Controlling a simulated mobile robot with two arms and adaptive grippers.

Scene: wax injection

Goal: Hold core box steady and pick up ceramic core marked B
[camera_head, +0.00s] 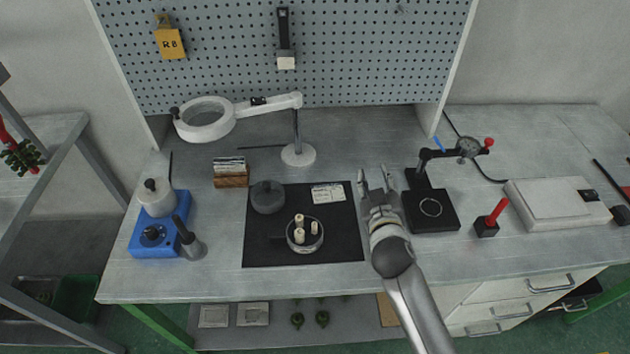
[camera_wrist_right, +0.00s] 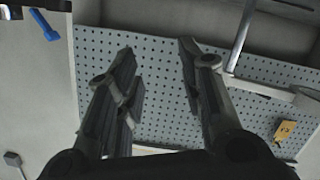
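A round, shallow core box (camera_head: 291,243) stands open on the black mat (camera_head: 262,227), with a few small cream ceramic cores (camera_head: 299,219) upright in it. No letters on the cores can be read. My right gripper (camera_head: 375,174) is over the right edge of the mat, to the right of the core box and apart from it. Its fingers point to the back of the bench. In the right wrist view the fingers (camera_wrist_right: 158,48) are spread with nothing between them. My left gripper is not in view.
A grey round pot (camera_head: 267,197) and a white label card (camera_head: 327,194) lie on the mat. A magnifier lamp (camera_head: 298,154) stands behind. A dial gauge stand (camera_head: 432,212) is right of my gripper. A blue device (camera_head: 160,236) is at left. The bench front is clear.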

